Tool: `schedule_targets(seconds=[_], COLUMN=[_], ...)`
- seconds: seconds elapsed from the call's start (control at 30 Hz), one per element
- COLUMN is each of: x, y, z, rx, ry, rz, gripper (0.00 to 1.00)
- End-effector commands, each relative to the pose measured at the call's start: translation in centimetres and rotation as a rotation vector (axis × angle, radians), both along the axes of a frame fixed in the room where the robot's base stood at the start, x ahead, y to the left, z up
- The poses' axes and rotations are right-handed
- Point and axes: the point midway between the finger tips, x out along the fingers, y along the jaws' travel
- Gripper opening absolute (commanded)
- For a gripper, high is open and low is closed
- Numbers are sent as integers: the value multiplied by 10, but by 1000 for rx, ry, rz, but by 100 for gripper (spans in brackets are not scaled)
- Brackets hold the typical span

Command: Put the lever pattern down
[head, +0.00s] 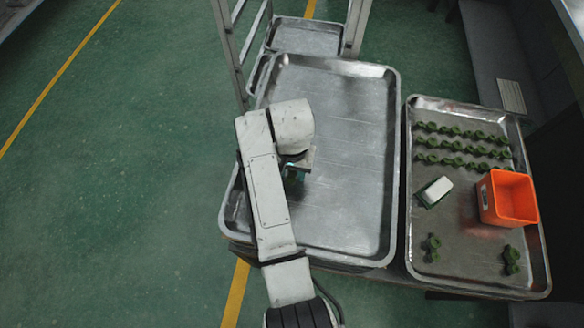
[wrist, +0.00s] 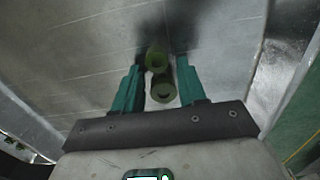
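The lever pattern (wrist: 162,88) is a small green part with two round, hollow ends. In the wrist view it sits between the two teal fingers of my gripper (wrist: 160,82). The fingers lie close along its two sides, and my gripper looks shut on it. In the head view my gripper (head: 296,172) is over the left part of the large, otherwise bare metal tray (head: 345,150). My arm hides most of the gripper and the pattern there. I cannot tell whether the pattern touches the tray.
A second metal tray (head: 462,215) stands at the right with rows of green patterns (head: 462,146), an orange bin (head: 508,198), a white-and-green block (head: 435,191) and two loose green patterns near its front. A metal rack (head: 240,50) stands behind. The large tray's right half is clear.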

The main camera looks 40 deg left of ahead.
Motion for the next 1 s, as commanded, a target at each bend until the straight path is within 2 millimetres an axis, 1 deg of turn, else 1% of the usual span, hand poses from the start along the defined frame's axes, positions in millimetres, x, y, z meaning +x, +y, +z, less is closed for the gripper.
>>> schedule_targets(seconds=[0.03, 0.1, 0.13, 0.33, 0.47, 0.57, 0.8, 1.0], x=[0, 0, 0, 0, 0, 1, 1, 1], y=[0, 0, 0, 0, 0, 1, 1, 1], z=[0, 0, 0, 1, 7, 21, 70, 106], rx=[0, 0, 0, 0, 2, 4, 5, 3], ry=[0, 0, 0, 0, -1, -2, -4, -3], rz=[0, 0, 0, 0, 0, 0, 0, 0], gripper=[46, 53, 54, 54, 54, 54, 54, 54])
